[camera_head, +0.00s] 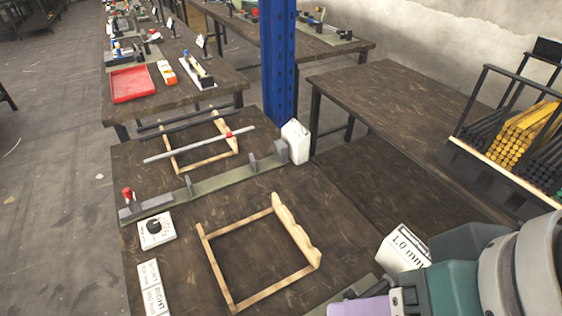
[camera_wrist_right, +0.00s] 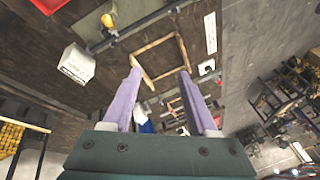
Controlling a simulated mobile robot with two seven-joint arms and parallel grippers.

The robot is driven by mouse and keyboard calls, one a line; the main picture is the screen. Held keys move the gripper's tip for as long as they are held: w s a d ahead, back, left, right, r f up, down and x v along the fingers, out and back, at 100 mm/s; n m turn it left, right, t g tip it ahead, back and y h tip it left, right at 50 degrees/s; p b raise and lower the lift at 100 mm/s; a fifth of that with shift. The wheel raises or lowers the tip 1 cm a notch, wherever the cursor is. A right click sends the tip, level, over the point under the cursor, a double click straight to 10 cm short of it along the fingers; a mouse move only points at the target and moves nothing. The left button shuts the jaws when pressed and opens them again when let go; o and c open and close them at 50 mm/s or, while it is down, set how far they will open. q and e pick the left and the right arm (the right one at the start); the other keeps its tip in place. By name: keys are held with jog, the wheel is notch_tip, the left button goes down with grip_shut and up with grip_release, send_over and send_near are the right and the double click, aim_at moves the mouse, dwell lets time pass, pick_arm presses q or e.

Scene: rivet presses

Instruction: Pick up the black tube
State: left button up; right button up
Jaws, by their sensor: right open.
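Black tubes (camera_head: 484,131) lie stacked in a rack at the right of the head view, beside yellow tubes (camera_head: 522,135); more dark tubes lie right of the yellow ones. My right gripper has purple fingers, one of which shows at the bottom of the head view (camera_head: 360,306). In the right wrist view the fingers (camera_wrist_right: 160,75) stand apart with nothing between them. My left gripper is in neither view.
An empty wooden frame (camera_head: 209,246) lies on the near workbench (camera_head: 170,275). A white dial box (camera_head: 156,231) and white boxes (camera_head: 296,140) stand around it. A blue column (camera_head: 278,60) rises behind. The table (camera_head: 400,95) left of the rack has a clear top.

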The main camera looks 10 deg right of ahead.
jog(key=w+f+m+b, duration=0.2)
jog(key=f+m+b, duration=0.2)
jog(key=f+b, duration=0.3)
jog(key=w+a+f+m+g+h+b, duration=0.1)
jog(key=f+m+b, duration=0.3)
jog(key=f, duration=0.9)
jog(key=w+a+f+m+b, duration=0.1)
jog(key=w+f+m+b, duration=0.2)
jog(key=f+b, duration=0.6)
jog(key=shift+w+f+m+g+h+b, duration=0.15)
jog(key=shift+f+m+h+b, duration=0.1)
jog(key=shift+f, duration=0.2)
jog(key=shift+w+f+m+g+h+b, duration=0.15)
jog(key=shift+f+m, duration=0.1)
jog(key=shift+f, duration=0.55)
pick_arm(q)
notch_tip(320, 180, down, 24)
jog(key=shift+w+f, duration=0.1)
pick_arm(e)
jog(key=c, duration=0.9)
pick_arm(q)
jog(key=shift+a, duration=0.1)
pick_arm(e)
grip_shut()
